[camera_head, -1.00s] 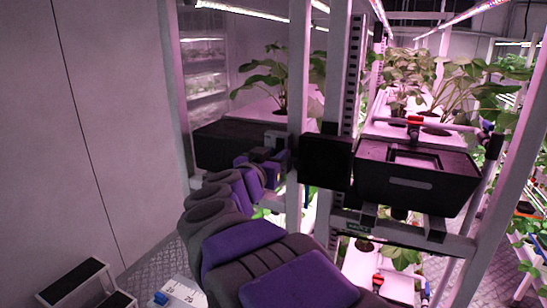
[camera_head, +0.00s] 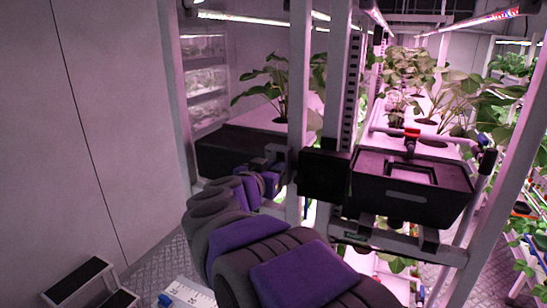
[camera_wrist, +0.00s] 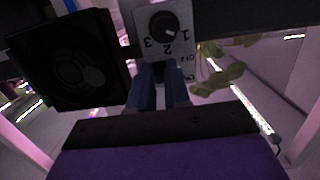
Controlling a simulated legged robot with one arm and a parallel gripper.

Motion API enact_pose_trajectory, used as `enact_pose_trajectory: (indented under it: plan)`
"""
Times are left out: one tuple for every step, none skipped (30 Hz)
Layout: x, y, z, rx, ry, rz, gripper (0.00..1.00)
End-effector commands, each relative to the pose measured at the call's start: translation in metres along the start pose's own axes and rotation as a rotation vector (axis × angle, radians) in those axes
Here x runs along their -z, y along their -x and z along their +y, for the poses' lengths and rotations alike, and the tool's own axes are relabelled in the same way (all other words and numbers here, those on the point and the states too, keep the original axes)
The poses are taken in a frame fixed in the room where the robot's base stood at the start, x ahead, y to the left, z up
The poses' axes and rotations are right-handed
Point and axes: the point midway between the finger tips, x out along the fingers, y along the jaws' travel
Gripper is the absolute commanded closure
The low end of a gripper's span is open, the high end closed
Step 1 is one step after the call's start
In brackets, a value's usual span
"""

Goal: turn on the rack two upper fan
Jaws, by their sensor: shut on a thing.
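A black square fan (camera_wrist: 75,60) with a round grille fills the left of the wrist view. It shows in the head view as a black box (camera_head: 324,174) on the rack post. Beside it is a pale control plate (camera_wrist: 189,48) with a black round dial (camera_wrist: 165,27), marked 1, 2, 3 and OFF. My gripper (camera_wrist: 161,70) has its dark fingers at the plate's lower part, below the dial and by the OFF mark. It is shut on a switch there, mostly hidden between the fingers. In the head view my gripper (camera_head: 272,178) is left of the fan.
A black bin (camera_head: 410,190) is on the rack at right, below a pipe with a red valve (camera_head: 411,137). Potted leafy plants (camera_head: 425,85) stand on shelves behind. A step stool (camera_head: 85,285) is at lower left. A plain wall (camera_head: 80,130) is at left.

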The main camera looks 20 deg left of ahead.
Motion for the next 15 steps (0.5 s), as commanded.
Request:
enact_pose_trajectory:
  plan:
    - [0.0067,0.0018,-0.0018,0.004,0.001,-0.025,1.0]
    - [0.0073,0.0019,-0.0017,0.004,0.0,-0.037,1.0]
    - [0.0082,0.0023,-0.002,0.004,0.0,-0.053,1.0]
    - [0.0087,0.0027,-0.0023,0.005,0.001,-0.065,1.0]
    - [0.009,0.0028,-0.0023,0.005,0.001,-0.079,1.0]
    - [0.0092,0.0026,-0.0019,0.004,-0.001,-0.097,1.0]
    - [0.0095,0.0027,-0.0019,0.004,-0.001,-0.11,1.0]
    - [0.0102,0.003,-0.0022,0.005,0.0,-0.122,1.0]
    - [0.0107,0.0033,-0.0025,0.005,0.0,-0.14,1.0]
    - [0.0108,0.0032,-0.0022,0.005,-0.001,-0.155,1.0]
    - [0.0113,0.0032,-0.0022,0.005,-0.002,-0.17,1.0]
    - [0.0124,0.0036,-0.0028,0.006,-0.002,-0.188,1.0]
    - [0.0132,0.0036,-0.0029,0.007,-0.003,-0.203,1.0]
    - [0.0139,0.0033,-0.0025,0.006,-0.005,-0.22,1.0]
    - [0.0154,0.0036,-0.0032,0.007,-0.005,-0.24,1.0]
